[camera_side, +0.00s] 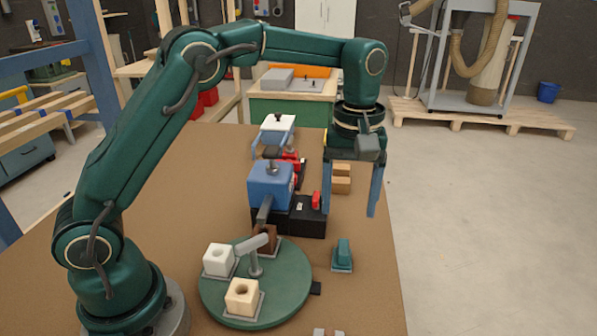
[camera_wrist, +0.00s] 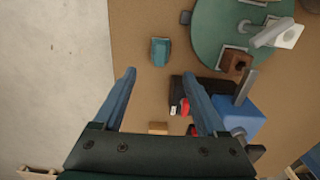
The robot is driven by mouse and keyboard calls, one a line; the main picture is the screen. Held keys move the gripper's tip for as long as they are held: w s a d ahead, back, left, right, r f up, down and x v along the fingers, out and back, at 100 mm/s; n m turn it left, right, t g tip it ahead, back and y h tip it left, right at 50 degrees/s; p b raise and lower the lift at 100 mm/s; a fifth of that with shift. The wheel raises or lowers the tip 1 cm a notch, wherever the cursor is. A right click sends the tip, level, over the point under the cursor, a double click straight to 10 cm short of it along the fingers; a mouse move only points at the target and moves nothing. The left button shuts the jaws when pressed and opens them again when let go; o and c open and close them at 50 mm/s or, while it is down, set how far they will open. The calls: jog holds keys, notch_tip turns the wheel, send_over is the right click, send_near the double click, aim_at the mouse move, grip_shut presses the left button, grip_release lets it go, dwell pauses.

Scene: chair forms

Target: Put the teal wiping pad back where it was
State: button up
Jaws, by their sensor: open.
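The teal wiping pad (camera_side: 343,253) stands on the brown bench to the right of the round green table, with a thin pale edge showing around its foot. It also shows in the wrist view (camera_wrist: 160,50), beyond my fingertips. My gripper (camera_side: 350,200) is open and empty, pointing down well above the bench near its right edge. In the wrist view my two fingers (camera_wrist: 159,76) are spread wide, with only bare bench showing between their tips. The pad is apart from both fingers.
The round green table (camera_side: 285,300) carries a white block (camera_side: 219,260), a pale wooden block (camera_side: 242,297) and a brown block (camera_side: 266,238). A blue machine (camera_side: 270,185) on a black base with a red button stands behind it. Wooden blocks (camera_side: 341,178) lie behind my fingers.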

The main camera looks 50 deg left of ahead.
jog(key=s+a+r+m+t, duration=0.2)
jog(key=s+r+m+t, duration=0.15)
jog(key=s+r, duration=0.4)
jog(key=s+a+f+m+t, duration=0.1)
jog(key=s+m, duration=0.1)
jog(key=s, duration=0.3)
jog(key=s+f+m+t, duration=0.1)
jog(key=s+f+m, duration=0.1)
jog(key=s, duration=0.3)
jog(key=shift+s+a+f+m, duration=0.3)
jog(key=shift+a+m, duration=0.1)
jog(key=shift+m, duration=0.35)
